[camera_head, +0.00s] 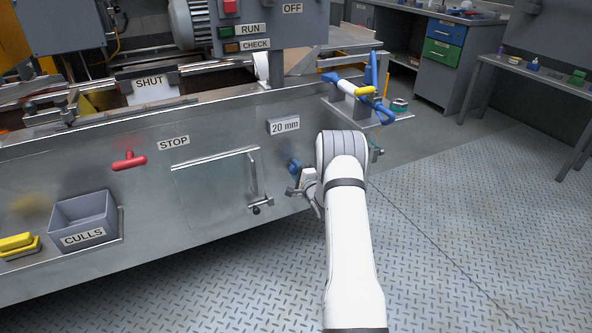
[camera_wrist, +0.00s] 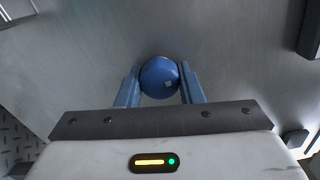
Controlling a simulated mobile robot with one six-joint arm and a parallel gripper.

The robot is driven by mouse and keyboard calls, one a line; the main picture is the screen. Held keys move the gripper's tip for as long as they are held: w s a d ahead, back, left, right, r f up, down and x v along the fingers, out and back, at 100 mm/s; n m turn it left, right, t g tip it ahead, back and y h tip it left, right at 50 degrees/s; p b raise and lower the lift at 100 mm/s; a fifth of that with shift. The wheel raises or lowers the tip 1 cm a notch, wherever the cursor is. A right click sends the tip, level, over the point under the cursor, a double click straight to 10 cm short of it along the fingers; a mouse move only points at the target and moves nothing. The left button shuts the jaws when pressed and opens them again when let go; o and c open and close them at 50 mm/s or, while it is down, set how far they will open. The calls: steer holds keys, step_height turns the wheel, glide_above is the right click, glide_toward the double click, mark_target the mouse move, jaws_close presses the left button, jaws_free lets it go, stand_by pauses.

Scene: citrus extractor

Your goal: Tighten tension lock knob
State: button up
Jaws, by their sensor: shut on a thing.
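A round blue knob (camera_wrist: 160,77) stands out from the grey metal panel in the wrist view, with a small pale mark on its face. My gripper (camera_wrist: 158,88) has its two blue fingers on either side of the knob, shut on it. In the head view, the blue knob (camera_head: 294,166) shows on the machine's front panel, right of the hinged door and below the "20 mm" label. My gripper (camera_head: 303,185) is partly hidden there behind my white arm. I cannot tell how tight the knob is.
The metal front panel (camera_head: 215,150) carries a "20 mm" label (camera_head: 284,125), a door handle (camera_head: 254,178), a red STOP handle (camera_head: 129,160) and a grey CULLS bin (camera_head: 85,222). The tread-plate floor (camera_head: 450,220) is open at right.

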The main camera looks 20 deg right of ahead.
steer(key=shift+s+d+f+m, duration=0.1)
steer(key=shift+s+f+m, duration=0.05)
steer(key=shift+m, duration=0.25)
steer(key=o, duration=1)
steer(key=shift+c, duration=0.2)
steer(key=s+p, duration=0.1)
steer(key=s, duration=0.6)
steer(key=shift+s+p, duration=0.35)
steer(key=shift+p, duration=0.05)
